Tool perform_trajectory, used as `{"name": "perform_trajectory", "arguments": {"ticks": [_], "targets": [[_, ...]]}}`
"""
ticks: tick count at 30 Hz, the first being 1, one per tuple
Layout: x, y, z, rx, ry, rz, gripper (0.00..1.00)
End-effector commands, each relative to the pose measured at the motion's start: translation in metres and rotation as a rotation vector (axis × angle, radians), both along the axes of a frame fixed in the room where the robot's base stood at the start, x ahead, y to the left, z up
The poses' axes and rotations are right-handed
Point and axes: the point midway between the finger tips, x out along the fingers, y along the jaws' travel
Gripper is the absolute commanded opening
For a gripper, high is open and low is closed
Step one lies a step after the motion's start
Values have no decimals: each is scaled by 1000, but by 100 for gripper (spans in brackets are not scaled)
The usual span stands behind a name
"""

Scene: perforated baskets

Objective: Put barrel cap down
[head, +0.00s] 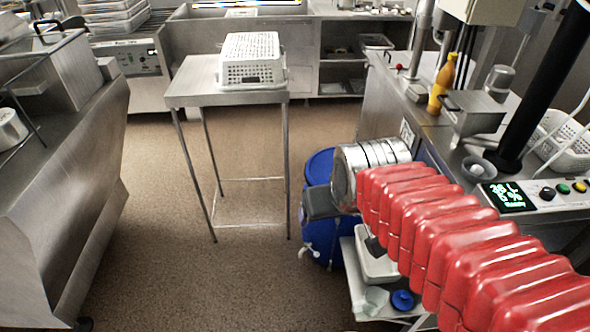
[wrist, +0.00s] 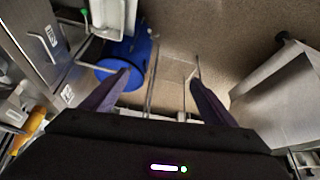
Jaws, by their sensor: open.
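A blue barrel (head: 320,166) stands on the floor, partly hidden behind my arm and gripper. It also shows in the wrist view (wrist: 128,60). A small round blue cap (head: 402,300) lies on a low shelf to the right of the barrel. I cannot tell whether it is the barrel cap. My gripper (head: 342,226) is in front of the barrel in the head view. In the wrist view my gripper (wrist: 161,77) has its two dark fingers spread apart, with nothing between them.
A steel table (head: 190,82) with an upturned white perforated basket (head: 252,62) stands ahead. A white container (head: 375,262) is on the low shelf (head: 352,285) beside the blue cap. Steel counters flank both sides. Brown floor (head: 150,220) is clear at left centre.

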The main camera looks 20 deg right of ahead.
Motion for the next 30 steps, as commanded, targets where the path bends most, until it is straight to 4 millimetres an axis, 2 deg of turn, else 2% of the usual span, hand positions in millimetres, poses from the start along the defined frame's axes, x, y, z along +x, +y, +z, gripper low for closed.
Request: {"name": "perform_trajectory", "arguments": {"ticks": [4, 10, 30], "targets": [[-25, 23, 18, 13, -14, 51, 80], [-46, 37, 27, 24, -14, 87, 80], [-48, 38, 27, 26, -13, 90, 80]]}}
